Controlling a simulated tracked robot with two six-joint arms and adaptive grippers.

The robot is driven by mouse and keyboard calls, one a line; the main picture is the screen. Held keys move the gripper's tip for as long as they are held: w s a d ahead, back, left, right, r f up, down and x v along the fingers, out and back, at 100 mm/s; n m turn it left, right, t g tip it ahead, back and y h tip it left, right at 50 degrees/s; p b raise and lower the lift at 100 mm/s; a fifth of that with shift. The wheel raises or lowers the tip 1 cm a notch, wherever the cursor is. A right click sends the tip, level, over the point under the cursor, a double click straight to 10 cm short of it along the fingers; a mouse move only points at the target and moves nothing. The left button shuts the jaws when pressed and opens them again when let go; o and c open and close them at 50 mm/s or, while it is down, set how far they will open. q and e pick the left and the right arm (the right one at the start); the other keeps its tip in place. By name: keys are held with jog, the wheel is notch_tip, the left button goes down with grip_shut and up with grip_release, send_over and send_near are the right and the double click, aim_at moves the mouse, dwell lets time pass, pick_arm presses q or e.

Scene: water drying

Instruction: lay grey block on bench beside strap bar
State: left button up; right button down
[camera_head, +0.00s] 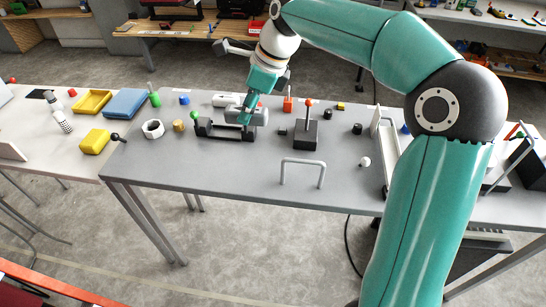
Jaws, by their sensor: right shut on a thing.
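My right gripper (246,110) reaches down over the back half of the grey bench (230,174). It is shut on the grey block (261,117), which is partly hidden by the fingers. The block is at the right end of a low black bar fixture (224,133) with upright ends; I cannot tell whether it touches the fixture or the bench. A grey U-shaped bar (303,163) stands near the front edge. I cannot tell for sure which of these two is the strap bar. My left gripper is out of view.
A black block with a red-knobbed lever (306,130) stands right of the gripper. A white ball (365,162) lies at right. The bench's front left is clear.

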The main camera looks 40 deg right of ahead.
notch_tip(320, 180, down, 19)
jog(key=shift+s+d+f+b, duration=0.1)
jog(key=shift+d+f+b, duration=0.05)
jog(key=shift+b, duration=0.45)
jog(key=c, duration=0.7)
grip_release()
jog(key=v, duration=1.2)
